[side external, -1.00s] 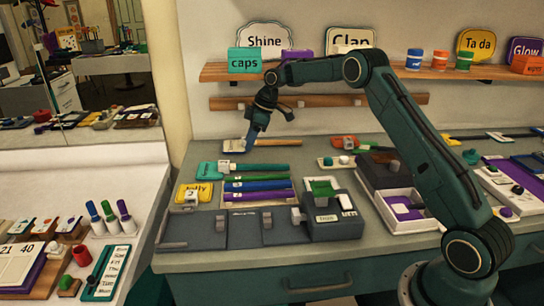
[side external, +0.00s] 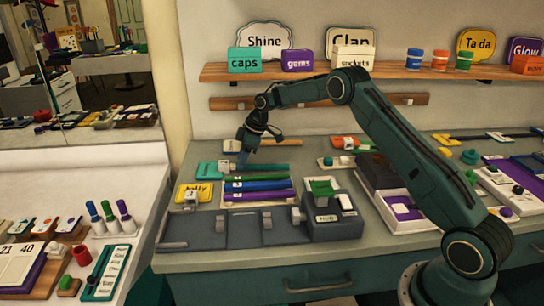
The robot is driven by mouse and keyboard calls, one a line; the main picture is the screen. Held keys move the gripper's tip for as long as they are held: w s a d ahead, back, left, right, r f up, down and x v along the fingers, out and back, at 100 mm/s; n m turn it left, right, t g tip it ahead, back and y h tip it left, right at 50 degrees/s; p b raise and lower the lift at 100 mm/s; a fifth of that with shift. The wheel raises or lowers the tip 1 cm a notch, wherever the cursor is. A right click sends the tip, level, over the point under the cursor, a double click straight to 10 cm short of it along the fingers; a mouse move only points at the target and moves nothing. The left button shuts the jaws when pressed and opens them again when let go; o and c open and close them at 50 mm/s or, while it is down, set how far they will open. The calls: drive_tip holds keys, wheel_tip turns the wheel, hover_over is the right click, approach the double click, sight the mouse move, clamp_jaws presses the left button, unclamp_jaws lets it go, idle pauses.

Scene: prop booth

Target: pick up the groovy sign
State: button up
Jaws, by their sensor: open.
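No lettering that reads "groovy" is legible in the side external view, so I cannot tell which sign is the groovy one. A teal paddle-shaped sign (side external: 207,170) lies on the counter, its face too small to read. A yellow sign (side external: 187,194) that seems to read "jolly" lies in front of it. My gripper (side external: 243,161) is open and empty. It points down just right of the teal sign, near its handle; I cannot tell whether it touches anything. A wooden handle (side external: 272,142) lies behind it, and my gripper hides whatever is at its left end.
Several coloured sticks (side external: 258,184) lie in front of my gripper. A dark grey tray (side external: 245,229) with blocks is nearer the front edge. A wall shelf (side external: 385,74) with boxes, jars and signs runs above.

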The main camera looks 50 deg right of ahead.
drive_tip(key=shift+x, duration=0.85)
clamp_jaws()
drive_tip(key=shift+r, duration=0.15)
drive_tip(key=shift+s+a+r, duration=0.15)
drive_tip(key=shift+a+r, duration=0.05)
drive_tip(key=shift+r, duration=0.15)
wheel_tip(320, 180, up, 11)
drive_tip(key=s+a, duration=1.3)
drive_tip(key=a, duration=0.1)
drive_tip(key=shift+s+f, duration=0.2)
idle(0.6)
drive_tip(key=shift+a, duration=0.2)
